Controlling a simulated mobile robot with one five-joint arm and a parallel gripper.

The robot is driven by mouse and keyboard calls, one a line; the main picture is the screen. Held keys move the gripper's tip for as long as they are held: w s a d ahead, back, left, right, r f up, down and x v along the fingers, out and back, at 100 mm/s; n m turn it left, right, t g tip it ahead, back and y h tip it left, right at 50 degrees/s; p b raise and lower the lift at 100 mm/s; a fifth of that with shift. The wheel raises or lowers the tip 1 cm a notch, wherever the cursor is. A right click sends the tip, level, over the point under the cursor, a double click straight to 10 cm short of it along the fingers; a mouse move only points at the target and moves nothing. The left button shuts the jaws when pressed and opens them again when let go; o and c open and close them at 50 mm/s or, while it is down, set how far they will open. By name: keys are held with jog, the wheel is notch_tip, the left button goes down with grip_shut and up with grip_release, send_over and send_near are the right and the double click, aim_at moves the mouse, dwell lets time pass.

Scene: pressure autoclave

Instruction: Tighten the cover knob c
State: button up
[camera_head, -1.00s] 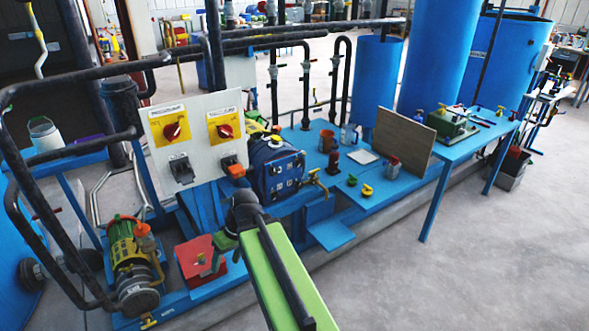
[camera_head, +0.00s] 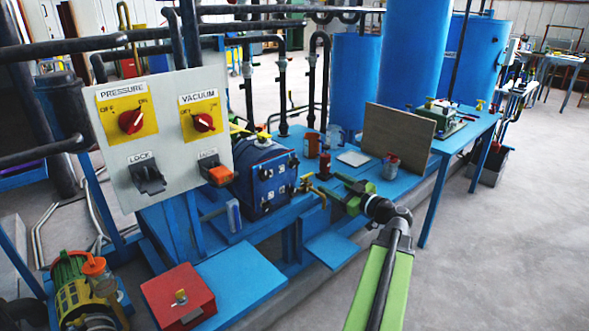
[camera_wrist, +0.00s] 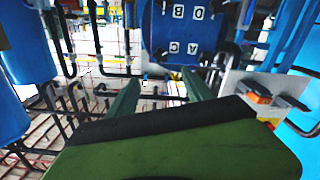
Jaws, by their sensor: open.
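The blue autoclave box (camera_head: 268,178) stands on the blue bench left of centre in the head view, with several small dark cover knobs and pale letter labels on its front. The labels are too small there to pick out knob c. In the wrist view the cover (camera_wrist: 185,35) is at the top, with letter labels upside down. My gripper (camera_head: 335,190) is to the right of the box and apart from it, pointing left. Its two green fingers (camera_wrist: 160,82) are spread and empty in the wrist view, short of the cover.
A brass tap (camera_head: 312,187) sticks out between the box and my gripper. A switch panel (camera_head: 160,130) stands left of the box. A red box (camera_head: 178,296) sits lower left.

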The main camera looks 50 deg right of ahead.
aim_at(295, 164)
jog(key=w, duration=1.1)
jog(key=w+d, duration=0.1)
jog(key=w, duration=0.5)
jog(key=shift+c, duration=0.2)
jog(key=c, duration=1.2)
jog(key=shift+a, duration=0.15)
grip_shut()
